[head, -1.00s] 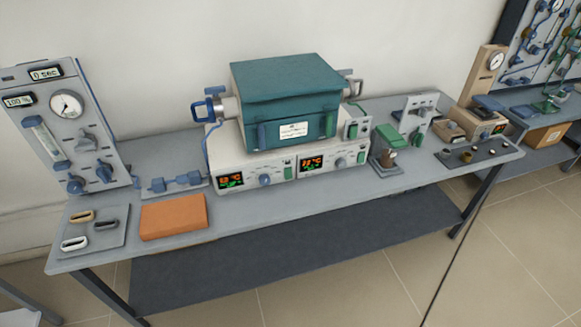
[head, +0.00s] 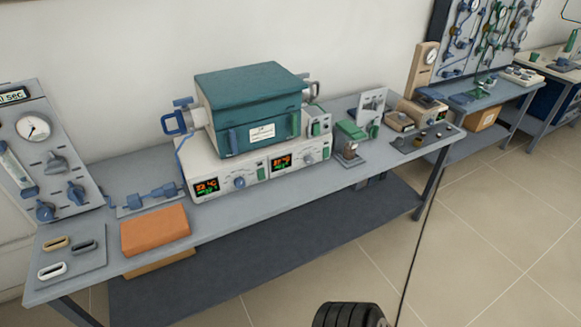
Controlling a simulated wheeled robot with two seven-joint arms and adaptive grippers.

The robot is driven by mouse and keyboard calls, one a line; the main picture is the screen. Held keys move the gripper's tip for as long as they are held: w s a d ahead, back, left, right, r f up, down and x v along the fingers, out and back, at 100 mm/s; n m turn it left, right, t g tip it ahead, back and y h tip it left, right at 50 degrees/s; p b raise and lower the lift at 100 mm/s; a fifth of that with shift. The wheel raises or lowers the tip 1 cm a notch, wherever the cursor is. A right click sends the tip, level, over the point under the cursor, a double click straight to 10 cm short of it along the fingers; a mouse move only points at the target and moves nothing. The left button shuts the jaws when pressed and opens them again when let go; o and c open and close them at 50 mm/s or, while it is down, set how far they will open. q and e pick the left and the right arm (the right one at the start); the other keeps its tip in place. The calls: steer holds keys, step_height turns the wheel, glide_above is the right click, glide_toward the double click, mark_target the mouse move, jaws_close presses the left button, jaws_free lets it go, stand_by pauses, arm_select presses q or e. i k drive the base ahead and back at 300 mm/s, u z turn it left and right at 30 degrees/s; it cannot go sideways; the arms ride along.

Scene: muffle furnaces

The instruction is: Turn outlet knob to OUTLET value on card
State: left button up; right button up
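At the left, a grey upright panel (head: 45,135) carries a round gauge (head: 33,127), a flow tube (head: 14,166) and several knobs, including a grey one (head: 56,162) and blue ones (head: 45,210). I cannot tell which knob is the outlet knob. Neither of my grippers is in view.
An orange block (head: 155,229) and a tray (head: 87,262) with several oval rings lie at the bench's front left. A blue valve fitting (head: 152,197) stands behind them. A green-topped device (head: 351,130) stands right of the furnace. The floor (head: 480,240) at the right is open.

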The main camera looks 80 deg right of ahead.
mark_target(309, 159)
steer(key=k, duration=1)
steer(key=z, duration=1.2)
steer(key=i, duration=0.15)
steer(key=z, duration=0.05)
